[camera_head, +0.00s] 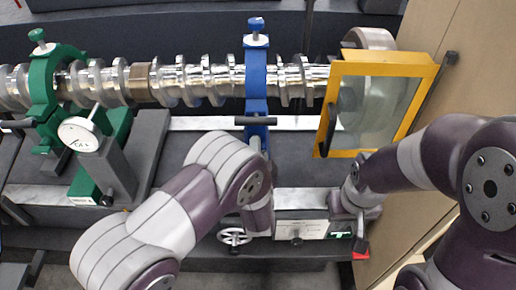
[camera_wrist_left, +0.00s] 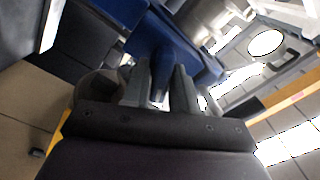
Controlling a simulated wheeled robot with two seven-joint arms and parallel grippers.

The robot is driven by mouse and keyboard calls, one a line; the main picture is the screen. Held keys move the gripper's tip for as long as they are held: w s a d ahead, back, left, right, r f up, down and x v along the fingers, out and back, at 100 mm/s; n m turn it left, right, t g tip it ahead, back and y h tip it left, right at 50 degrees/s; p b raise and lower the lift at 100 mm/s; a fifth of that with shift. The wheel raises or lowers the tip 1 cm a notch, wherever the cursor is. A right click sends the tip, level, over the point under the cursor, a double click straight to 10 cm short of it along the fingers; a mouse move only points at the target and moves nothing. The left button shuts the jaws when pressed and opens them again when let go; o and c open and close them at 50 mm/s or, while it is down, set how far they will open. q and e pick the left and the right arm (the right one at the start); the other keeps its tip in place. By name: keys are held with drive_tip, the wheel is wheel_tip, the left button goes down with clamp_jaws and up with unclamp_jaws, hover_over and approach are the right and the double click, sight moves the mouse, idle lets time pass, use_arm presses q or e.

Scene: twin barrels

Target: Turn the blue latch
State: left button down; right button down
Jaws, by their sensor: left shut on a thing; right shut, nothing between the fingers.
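The blue latch (camera_head: 256,76) is an upright blue clamp around the silver screw shaft, with a blue knob on top and a dark crossbar at its lower front. My left arm bends in front of its lower part, so my left gripper is mostly hidden in the head view. In the left wrist view, my left gripper (camera_wrist_left: 160,75) is shut on a part of the blue latch (camera_wrist_left: 165,42); the exact contact is hard to see. My right gripper (camera_head: 360,236) is shut and empty, pointing down near the right end of the machine bed.
A green clamp (camera_head: 42,82) and a dial gauge (camera_head: 80,134) stand at the left. A yellow-framed window (camera_head: 380,68) stands at the right, near my right arm. A white handwheel (camera_head: 234,236) sits at the front, close to my left wrist.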

use_arm(q)
drive_tip(key=m, duration=0.5)
drive_tip(key=shift+f+m+p, duration=0.1)
drive_tip(key=shift+m+p, duration=0.2)
idle(0.5)
drive_tip(key=c, duration=1.1)
unclamp_jaws()
drive_tip(key=shift+w, duration=0.15)
drive_tip(key=shift+f, duration=0.1)
